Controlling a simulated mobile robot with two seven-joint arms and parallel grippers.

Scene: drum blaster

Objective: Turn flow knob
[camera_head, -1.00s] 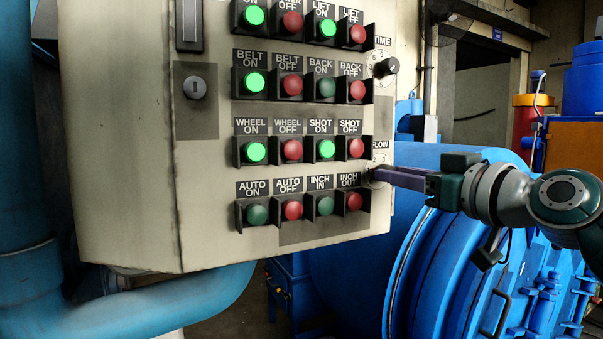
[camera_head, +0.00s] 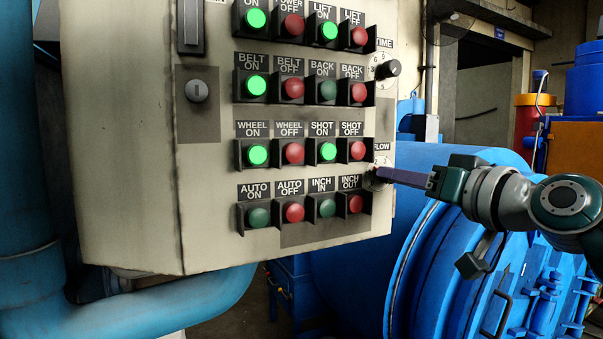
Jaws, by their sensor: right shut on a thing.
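The flow knob (camera_head: 377,175) sits at the right edge of the beige control panel (camera_head: 130,140), just under its FLOW label (camera_head: 382,147). It is mostly hidden by the fingertips of my right gripper (camera_head: 382,174). My right gripper comes in from the right, with its purple-grey fingers pointing left. It is shut on the knob. The knob's dial position cannot be read. My left gripper is not in view.
The TIME knob (camera_head: 388,68) is above the flow knob. Rows of lit green and red buttons with protruding guards lie to the left, the INCH OUT button (camera_head: 355,204) closest. A large blue drum (camera_head: 350,270) stands behind and below my right arm.

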